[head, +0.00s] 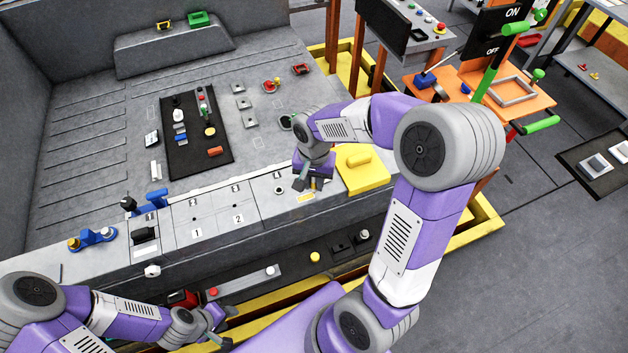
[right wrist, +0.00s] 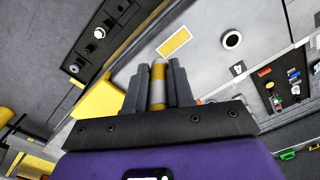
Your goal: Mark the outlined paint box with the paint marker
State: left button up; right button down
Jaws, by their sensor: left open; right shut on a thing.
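The outlined paint box (right wrist: 174,42) is a flat yellow-orange rectangle with a pale border on the grey panel in the right wrist view. It also shows in the head view (head: 306,197), just below my right gripper (head: 305,181). In the right wrist view my right gripper (right wrist: 158,85) is shut on the paint marker (right wrist: 158,72), grey with yellow-orange bands. The marker points toward the box; I cannot tell whether its tip touches the panel. My left gripper (head: 222,328) is open and empty at the front, below the console edge.
A yellow block with a handle (head: 361,170) sits right of my right gripper. A round black-and-white socket (right wrist: 232,40) lies near the box. Panels numbered 1 and 2 (head: 217,212) are to the left. A black mat (head: 187,160) with several small parts lies farther back.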

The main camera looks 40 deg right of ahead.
notch_tip(320, 180, up, 6)
jog(key=p, duration=0.4)
jog(key=shift+f, duration=0.1)
